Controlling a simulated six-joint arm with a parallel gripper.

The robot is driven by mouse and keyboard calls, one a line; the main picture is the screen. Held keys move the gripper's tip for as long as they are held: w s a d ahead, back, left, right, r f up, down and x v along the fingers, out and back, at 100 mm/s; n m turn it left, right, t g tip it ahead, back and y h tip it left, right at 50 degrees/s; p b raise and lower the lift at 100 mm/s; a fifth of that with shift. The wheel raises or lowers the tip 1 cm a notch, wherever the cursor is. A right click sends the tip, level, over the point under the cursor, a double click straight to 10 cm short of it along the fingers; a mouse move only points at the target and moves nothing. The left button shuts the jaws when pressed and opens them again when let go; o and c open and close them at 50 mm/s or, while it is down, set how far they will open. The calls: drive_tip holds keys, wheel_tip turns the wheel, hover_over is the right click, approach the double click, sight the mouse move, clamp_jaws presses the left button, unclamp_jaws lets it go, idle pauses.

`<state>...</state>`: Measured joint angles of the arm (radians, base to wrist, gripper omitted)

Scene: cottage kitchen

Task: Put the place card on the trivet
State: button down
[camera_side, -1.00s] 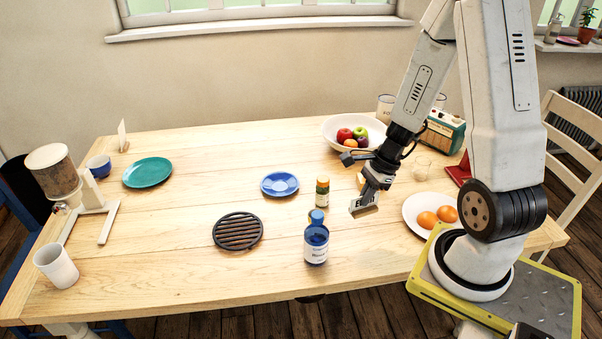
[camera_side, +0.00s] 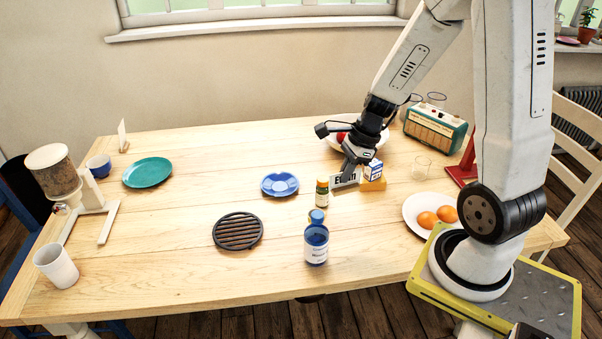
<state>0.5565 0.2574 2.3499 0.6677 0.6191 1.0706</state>
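The fingers partly cover the card's upper edge. The trivet (camera_side: 238,231) is a round black slatted grid lying flat on the table, left of and nearer the camera than my gripper. Its top is bare.
A blue saucer (camera_side: 281,185) lies behind. A yellow-orange block (camera_side: 374,185) and a small white-blue box (camera_side: 373,168) are close right of the card. Table left of the trivet is clear.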

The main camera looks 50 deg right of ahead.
drive_tip(key=w+a+m, duration=0.2)
drive_tip(key=w+a, duration=0.9)
drive_tip(key=a, duration=0.2)
drive_tip(key=shift+t, duration=0.4)
drive_tip(key=shift+d+f, duration=0.15)
drive_tip(key=shift+f, duration=2.3)
drive_tip(key=shift+w, duration=0.1)
drive_tip(key=shift+w+a+f, duration=0.1)
drive_tip(key=shift+w+f, duration=1.45)
drive_tip(key=shift+w, duration=0.65)
drive_tip(key=shift+w+a+f, duration=0.1)
drive_tip(key=shift+w+f, duration=1.45)
drive_tip(key=shift+w, duration=0.65)
drive_tip(key=shift+w+a+f, duration=0.1)
drive_tip(key=shift+w+f, duration=1.45)
drive_tip(key=shift+w, duration=0.65)
